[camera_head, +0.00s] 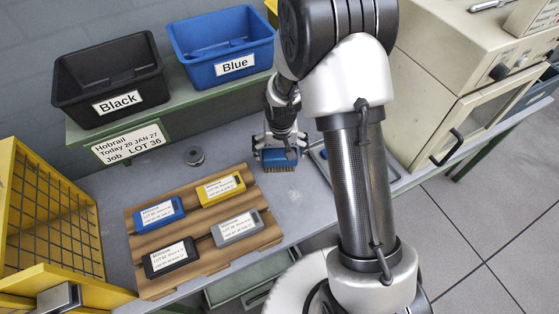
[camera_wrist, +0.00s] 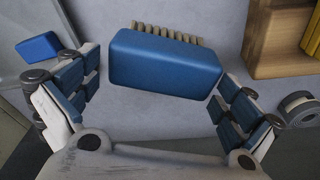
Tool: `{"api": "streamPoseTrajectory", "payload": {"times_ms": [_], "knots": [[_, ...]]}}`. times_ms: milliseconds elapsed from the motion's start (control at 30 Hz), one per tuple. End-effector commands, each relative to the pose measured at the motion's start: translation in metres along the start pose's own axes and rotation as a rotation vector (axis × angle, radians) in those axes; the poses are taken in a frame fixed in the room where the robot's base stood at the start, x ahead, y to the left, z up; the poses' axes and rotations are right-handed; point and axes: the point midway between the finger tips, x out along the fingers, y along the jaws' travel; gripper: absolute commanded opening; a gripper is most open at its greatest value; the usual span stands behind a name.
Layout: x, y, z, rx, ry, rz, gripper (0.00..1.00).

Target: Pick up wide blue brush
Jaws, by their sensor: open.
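The wide blue brush (camera_wrist: 165,62) lies in the middle of the wrist view, with a blue back and pale bristles along its far edge. In the head view the brush (camera_head: 278,159) shows on the grey table, under my gripper. My gripper (camera_wrist: 158,92) is open, with one blue-padded finger on each side of the brush. The right finger is close to the brush's right end. Whether either finger touches it I cannot tell. In the head view the fingers of my gripper (camera_head: 279,148) partly cover the brush.
A small round part (camera_head: 194,156) lies on the table. Bins labelled Black (camera_head: 110,80) and Blue (camera_head: 222,48) stand on a shelf behind. A beige machine (camera_head: 466,75) stands right.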

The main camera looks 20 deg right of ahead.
Motion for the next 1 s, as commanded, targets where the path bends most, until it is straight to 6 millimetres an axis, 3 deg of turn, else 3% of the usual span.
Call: {"api": "streamPoseTrajectory", "payload": {"times_ms": [300, 533, 1000], "knots": [[0.046, -0.002, 0.007, 0.001, -0.002, 0.000, 1.00], [0.046, -0.002, 0.006, 0.000, -0.001, 0.000, 1.00], [0.046, -0.002, 0.006, 0.000, -0.001, 0.000, 0.69]]}}
